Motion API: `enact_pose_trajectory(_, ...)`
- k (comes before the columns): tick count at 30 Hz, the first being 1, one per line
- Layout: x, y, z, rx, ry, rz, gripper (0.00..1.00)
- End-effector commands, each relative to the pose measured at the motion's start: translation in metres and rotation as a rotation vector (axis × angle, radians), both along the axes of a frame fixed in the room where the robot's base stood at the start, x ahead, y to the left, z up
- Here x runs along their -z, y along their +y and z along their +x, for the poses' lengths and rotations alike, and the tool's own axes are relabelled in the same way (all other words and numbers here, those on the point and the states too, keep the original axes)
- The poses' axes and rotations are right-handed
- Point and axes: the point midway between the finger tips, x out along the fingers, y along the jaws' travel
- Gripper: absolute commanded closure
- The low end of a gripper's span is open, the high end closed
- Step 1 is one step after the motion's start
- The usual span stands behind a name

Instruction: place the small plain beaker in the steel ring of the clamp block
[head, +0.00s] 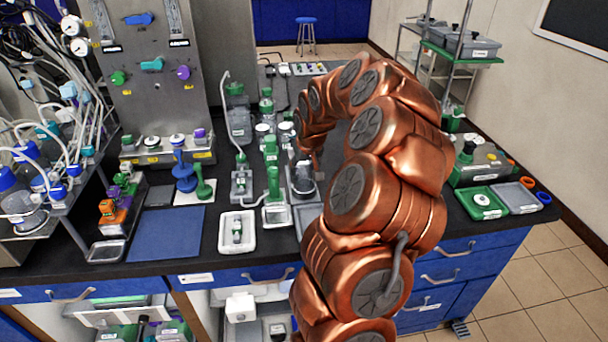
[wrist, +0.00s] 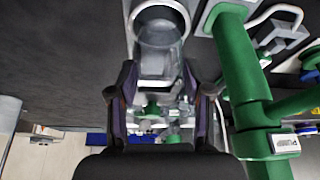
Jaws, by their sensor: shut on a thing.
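In the wrist view a clear, plain beaker (wrist: 160,58) stands between the two fingers of my gripper (wrist: 166,92), which is shut on it. A thick, bright grey ring (wrist: 160,8) curves around the top of the clear wall in that view. I cannot tell whether it is the steel ring or the beaker's own rim. In the head view my gripper is mostly hidden by my copper arm, above a clear round vessel (head: 303,181) on the bench. The clamp block cannot be made out for certain.
A green post with a side arm (wrist: 238,70) stands close right of the beaker in the wrist view. In the head view, green-handled equipment (head: 272,190) and a white tray (head: 237,246) stand left of my arm. A blue mat (head: 166,234) lies clear at the left.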

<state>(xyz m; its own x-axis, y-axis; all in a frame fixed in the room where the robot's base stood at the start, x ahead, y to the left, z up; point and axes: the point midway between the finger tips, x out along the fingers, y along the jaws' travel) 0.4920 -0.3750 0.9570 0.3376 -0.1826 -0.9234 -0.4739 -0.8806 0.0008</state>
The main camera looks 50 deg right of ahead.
Motion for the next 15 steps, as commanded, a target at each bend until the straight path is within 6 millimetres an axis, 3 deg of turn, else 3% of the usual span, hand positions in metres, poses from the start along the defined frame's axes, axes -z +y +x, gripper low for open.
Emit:
enact_pose_trajectory(10,0.031,0.001,-0.001,0.0,0.004,0.002,0.88)
enact_pose_trajectory(15,0.035,0.0,0.0,0.0,0.001,0.0,0.88)
